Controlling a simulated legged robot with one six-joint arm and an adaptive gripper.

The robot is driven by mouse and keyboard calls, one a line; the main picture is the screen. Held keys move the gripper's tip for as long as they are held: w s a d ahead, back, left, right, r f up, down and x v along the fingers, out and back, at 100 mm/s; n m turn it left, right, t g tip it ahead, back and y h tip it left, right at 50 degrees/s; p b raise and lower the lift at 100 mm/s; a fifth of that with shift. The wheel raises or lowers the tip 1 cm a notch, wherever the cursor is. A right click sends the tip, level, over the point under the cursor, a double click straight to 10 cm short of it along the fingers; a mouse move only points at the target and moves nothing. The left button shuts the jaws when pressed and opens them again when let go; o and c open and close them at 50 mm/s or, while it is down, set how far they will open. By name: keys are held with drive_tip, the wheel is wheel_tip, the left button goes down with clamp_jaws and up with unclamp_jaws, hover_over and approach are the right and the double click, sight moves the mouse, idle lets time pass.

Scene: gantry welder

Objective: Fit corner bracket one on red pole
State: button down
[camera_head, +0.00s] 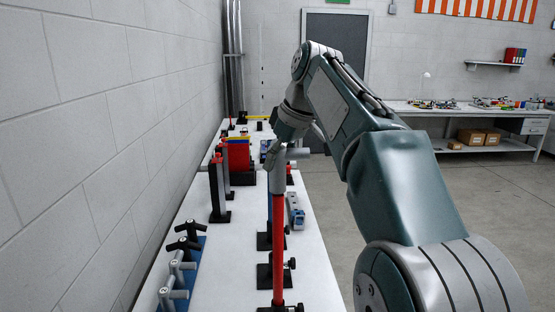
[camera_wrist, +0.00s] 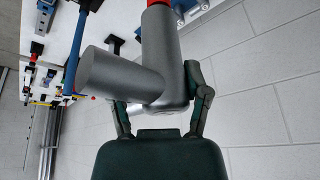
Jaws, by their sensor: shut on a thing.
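Corner bracket one, a grey two-armed tube piece (camera_wrist: 160,60), is between the two fingers of my gripper (camera_wrist: 160,103) in the wrist view; the gripper is shut on it. One tube of the bracket points left, the other runs up the picture to a red end, the red pole (camera_wrist: 158,3). In the head view the grey bracket (camera_head: 277,179) is in line with the top of the upright red pole (camera_head: 278,235), below my gripper (camera_head: 272,154). The bracket meets the pole's top end; how deep it sits on it I cannot tell.
The white table (camera_head: 235,265) holds black clamp stands around the pole. More grey brackets stand on a blue rack (camera_head: 190,262) at the front left. A red bin (camera_head: 239,155) and a blue-grey block (camera_head: 295,212) stand nearby. The wall is close on the left.

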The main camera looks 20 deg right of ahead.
sight(279, 190)
drive_tip(key=shift+s, duration=0.2)
idle(0.4)
drive_tip(key=shift+f, duration=3.3)
unclamp_jaws()
drive_tip(key=v, duration=1.2)
drive_tip(key=s+a+f+m+t+h, duration=0.2)
drive_tip(key=s+f+m, duration=0.5)
drive_tip(key=s+f, duration=1.5)
wheel_tip(279, 190, down, 4)
drive_tip(key=shift+s+a+f+h, duration=0.15)
drive_tip(key=shift+s+a+h, duration=0.15)
drive_tip(key=shift+a+h, duration=0.4)
